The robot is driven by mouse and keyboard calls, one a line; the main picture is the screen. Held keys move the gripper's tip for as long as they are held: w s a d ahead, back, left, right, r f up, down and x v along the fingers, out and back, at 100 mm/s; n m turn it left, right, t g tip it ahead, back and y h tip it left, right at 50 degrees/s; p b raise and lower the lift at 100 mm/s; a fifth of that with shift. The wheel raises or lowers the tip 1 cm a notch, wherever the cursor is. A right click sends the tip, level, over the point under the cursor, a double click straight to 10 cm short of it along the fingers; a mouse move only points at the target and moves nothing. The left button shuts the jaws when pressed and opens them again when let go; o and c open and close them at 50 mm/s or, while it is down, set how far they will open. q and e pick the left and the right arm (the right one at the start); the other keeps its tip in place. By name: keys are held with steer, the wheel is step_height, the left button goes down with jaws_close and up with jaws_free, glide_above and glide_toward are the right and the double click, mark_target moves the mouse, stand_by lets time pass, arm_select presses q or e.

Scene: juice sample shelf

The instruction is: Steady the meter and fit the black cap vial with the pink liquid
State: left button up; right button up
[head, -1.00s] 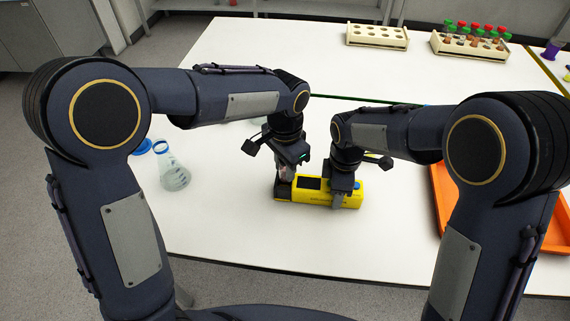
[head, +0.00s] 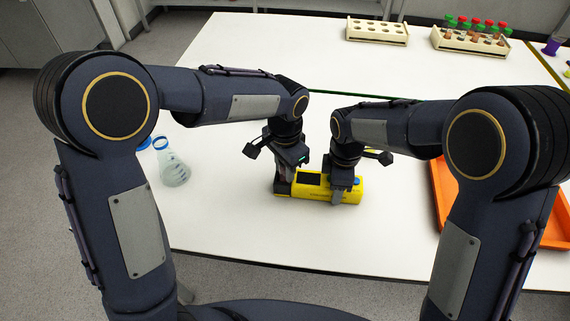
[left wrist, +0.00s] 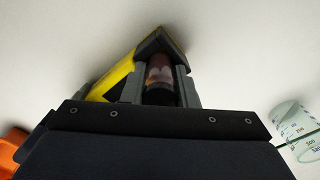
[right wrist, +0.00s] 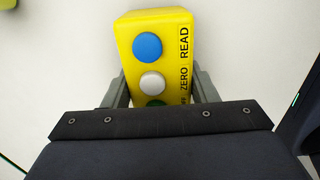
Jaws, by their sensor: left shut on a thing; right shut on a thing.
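The yellow meter (head: 313,191) lies on the white table, with a dark screen and a black block at its left end. In the right wrist view its blue and white buttons show on the yellow body (right wrist: 178,60). My right gripper (head: 341,190) is shut across the meter's button end. My left gripper (head: 284,181) is at the black block and is shut on the vial. In the left wrist view the vial (left wrist: 159,72) shows pinkish contents and a black cap, between the fingers and over the block. How deep it sits in the block cannot be told.
A flask (head: 173,170) with a blue cap beside it stands left of the meter. An orange tray (head: 437,203) is at the right. Two racks (head: 377,31) (head: 470,44) stand at the back, the right one with several capped tubes. The table's front is clear.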

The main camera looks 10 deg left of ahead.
arm_select(q)
steer(key=shift+f, duration=0.35)
steer(key=shift+r, duration=0.1)
steer(key=shift+r, duration=1.1)
steer(key=shift+f, duration=1.1)
stand_by(0.3)
steer(key=shift+r, duration=1.1)
steer(key=shift+f, duration=1.05)
stand_by(0.4)
steer(key=shift+r, duration=1.05)
steer(key=o, duration=1.1)
steer(key=shift+c, duration=0.2)
